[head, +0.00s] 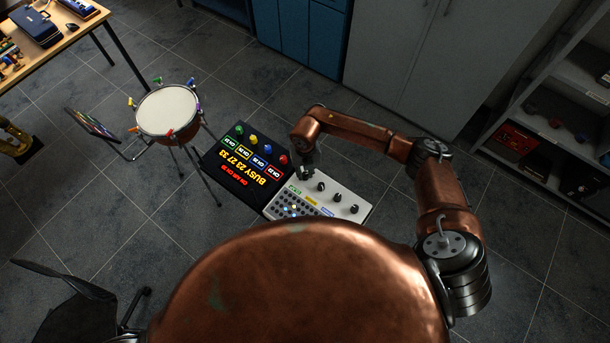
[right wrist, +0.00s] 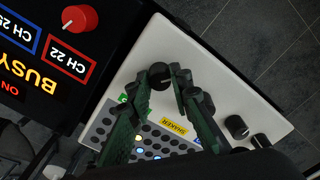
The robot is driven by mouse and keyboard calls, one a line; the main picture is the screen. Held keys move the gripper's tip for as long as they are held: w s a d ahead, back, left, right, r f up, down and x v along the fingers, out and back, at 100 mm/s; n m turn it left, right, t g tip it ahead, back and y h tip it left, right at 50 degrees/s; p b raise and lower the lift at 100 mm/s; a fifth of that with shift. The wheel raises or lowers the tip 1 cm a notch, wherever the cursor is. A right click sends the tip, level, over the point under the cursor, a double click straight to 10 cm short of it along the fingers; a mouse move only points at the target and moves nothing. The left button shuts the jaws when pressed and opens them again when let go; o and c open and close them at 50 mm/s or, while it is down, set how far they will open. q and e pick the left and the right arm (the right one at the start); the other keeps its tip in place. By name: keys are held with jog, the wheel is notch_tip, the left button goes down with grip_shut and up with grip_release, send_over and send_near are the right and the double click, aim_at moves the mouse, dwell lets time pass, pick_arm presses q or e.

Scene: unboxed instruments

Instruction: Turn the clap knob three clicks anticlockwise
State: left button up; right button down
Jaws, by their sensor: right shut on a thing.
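A white panel (head: 350,206) (right wrist: 218,80) carries a row of black knobs and a grid of small buttons, some lit. My right gripper (head: 306,174) (right wrist: 172,80) is shut on the black knob (right wrist: 160,72) at the row's left end, with a dark green finger on either side. A green label (right wrist: 124,98) lies near this knob, too small to read, so I cannot tell from lettering that it is the clap knob. The gripper hides this knob in the head view. My left gripper is not in view.
Other black knobs (head: 337,197) (right wrist: 237,127) stand farther right on the panel. A black display board (head: 235,168) with coloured knobs adjoins its left side; a red knob (right wrist: 78,18) is nearest. A drum on a stand (head: 167,110) is farther left. Open floor lies behind the panel.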

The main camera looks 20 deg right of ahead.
aim_at(305, 174)
jog(key=n+b, duration=0.4)
jog(key=shift+f, duration=0.1)
jog(key=shift+n+b, duration=1.25)
jog(key=shift+n, duration=0.55)
jog(key=shift+a+r, duration=0.1)
jog(key=shift+r, duration=0.1)
jog(key=c, duration=1.7)
grip_release()
jog(key=shift+c, duration=0.2)
notch_tip(305, 174, up, 12)
jog(key=shift+f, duration=0.1)
